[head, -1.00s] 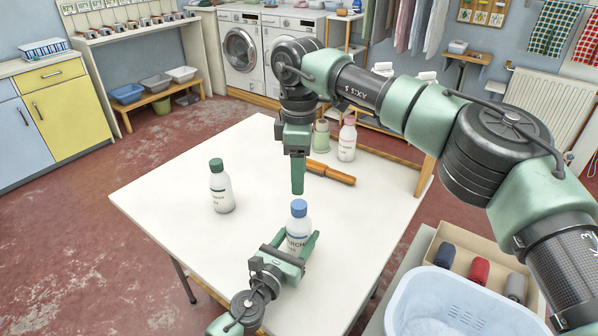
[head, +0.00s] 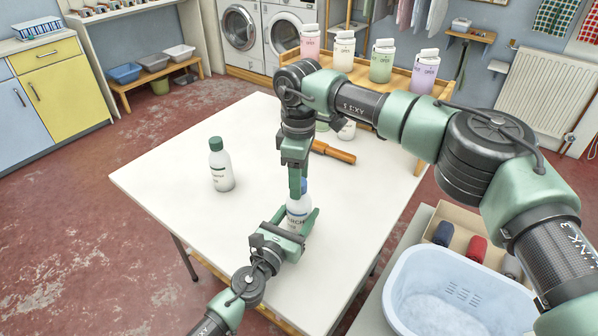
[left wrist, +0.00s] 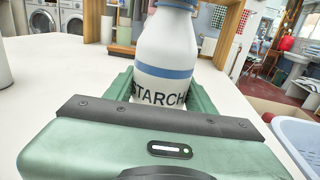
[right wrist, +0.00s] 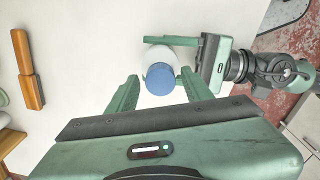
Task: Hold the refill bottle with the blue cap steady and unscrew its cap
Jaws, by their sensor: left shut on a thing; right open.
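The refill bottle with the blue cap (head: 297,210) stands upright on the table. It is white with a blue band and dark lettering that reads STARCH in the left wrist view (left wrist: 165,65). My left gripper (head: 290,226) is shut around its lower body. The blue cap (right wrist: 160,79) is on the bottle. My right gripper (right wrist: 160,92) is open and points down, with its fingers to either side of the cap in the right wrist view. In the head view the right gripper (head: 297,190) covers much of the cap.
A white bottle with a green cap (head: 220,165) stands on the table to the left. An orange-brown wooden tool (head: 332,152) lies behind. More bottles stand on the wooden shelf (head: 400,78). A pale blue basket (head: 455,290) is at the right.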

